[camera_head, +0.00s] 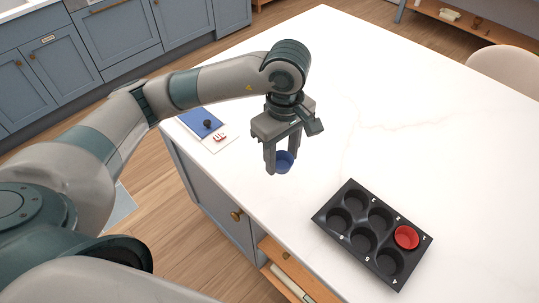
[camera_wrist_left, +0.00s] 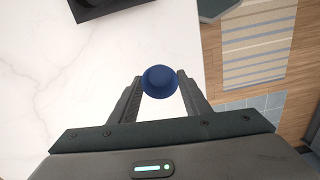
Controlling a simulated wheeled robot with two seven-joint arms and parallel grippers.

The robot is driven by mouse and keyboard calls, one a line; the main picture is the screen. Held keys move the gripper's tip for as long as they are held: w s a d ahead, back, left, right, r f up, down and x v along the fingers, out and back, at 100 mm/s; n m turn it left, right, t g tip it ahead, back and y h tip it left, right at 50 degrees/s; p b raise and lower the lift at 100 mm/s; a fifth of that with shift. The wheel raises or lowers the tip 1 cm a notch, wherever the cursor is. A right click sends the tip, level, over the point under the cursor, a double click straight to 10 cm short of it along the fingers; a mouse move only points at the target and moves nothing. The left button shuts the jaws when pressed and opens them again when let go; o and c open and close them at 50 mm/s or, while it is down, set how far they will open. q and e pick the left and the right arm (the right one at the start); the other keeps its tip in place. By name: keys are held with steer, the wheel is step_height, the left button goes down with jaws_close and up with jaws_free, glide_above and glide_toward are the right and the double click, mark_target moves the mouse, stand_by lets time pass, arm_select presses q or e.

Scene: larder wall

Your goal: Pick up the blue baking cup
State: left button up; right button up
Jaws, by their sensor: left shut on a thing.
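The blue baking cup (camera_head: 285,161) is between the fingers of my left gripper (camera_head: 283,158) in the head view. The gripper is shut on it, pointing down over the white counter near its left edge. In the left wrist view the blue cup (camera_wrist_left: 160,81) sits between the two fingertips of the left gripper (camera_wrist_left: 160,86). The head view does not clearly show the gap between cup and counter. My right gripper is not in view.
A black muffin tin (camera_head: 347,236) with numbered cups and a red baking cup (camera_head: 406,237) in one cup lies at the right on the counter (camera_head: 340,100). A blue-and-white card (camera_head: 222,138) with small items lies at the counter's left edge.

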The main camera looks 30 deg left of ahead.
mark_target(288, 168)
arm_select(q)
steer(key=shift+s+d+r, duration=0.35)
steer(key=shift+d+r, duration=0.05)
steer(key=shift+d, duration=0.15)
steer(key=shift+s+d+r, duration=0.3)
steer(key=shift+d+r, duration=0.1)
steer(key=shift+d, duration=0.15)
steer(key=shift+w, duration=0.1)
